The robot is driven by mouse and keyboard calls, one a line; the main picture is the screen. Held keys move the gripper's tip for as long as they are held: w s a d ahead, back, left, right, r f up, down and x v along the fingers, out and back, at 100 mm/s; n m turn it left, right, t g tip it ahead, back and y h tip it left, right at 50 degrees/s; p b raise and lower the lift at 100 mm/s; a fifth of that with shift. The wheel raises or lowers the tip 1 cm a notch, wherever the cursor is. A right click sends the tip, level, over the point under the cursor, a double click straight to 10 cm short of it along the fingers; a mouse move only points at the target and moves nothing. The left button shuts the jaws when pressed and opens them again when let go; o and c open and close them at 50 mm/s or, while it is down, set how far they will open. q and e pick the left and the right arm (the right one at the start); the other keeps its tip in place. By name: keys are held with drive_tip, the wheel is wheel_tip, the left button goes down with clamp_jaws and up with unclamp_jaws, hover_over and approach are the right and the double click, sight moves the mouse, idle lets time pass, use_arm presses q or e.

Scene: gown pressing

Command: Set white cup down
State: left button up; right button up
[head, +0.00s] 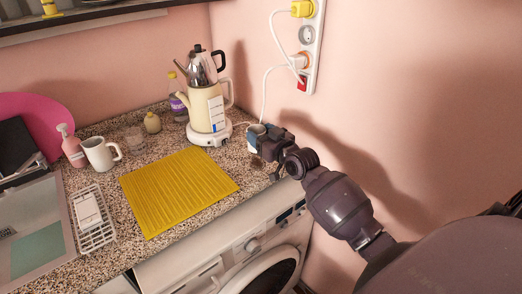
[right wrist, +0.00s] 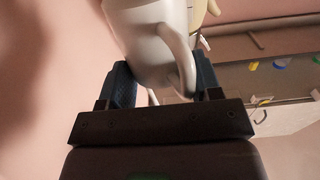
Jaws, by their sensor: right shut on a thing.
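My right gripper (head: 262,142) is at the right end of the speckled counter, close to the pink wall and right of the kettle. In the right wrist view, my right gripper (right wrist: 160,85) is shut on a white cup (right wrist: 150,40), with the cup's handle toward the camera. In the head view only a pale bit of this cup (head: 257,129) shows, mostly hidden by the gripper. I cannot tell there whether it touches the counter. Another white mug (head: 98,154) stands upright at the left of the counter. My left gripper is not in view.
A yellow ribbed mat (head: 178,190) lies bare mid-counter. A cream kettle (head: 207,110) stands on its base behind it. A purple-labelled bottle (head: 178,100), small jar (head: 152,122), glass (head: 134,140), pink bottle (head: 72,150) and wire rack (head: 92,218) are leftward. White cords hang behind the gripper.

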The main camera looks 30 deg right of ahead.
drive_tip(key=shift+f+b, duration=0.4)
drive_tip(key=shift+f, duration=2.2)
drive_tip(key=shift+f, duration=0.15)
drive_tip(key=o, duration=1)
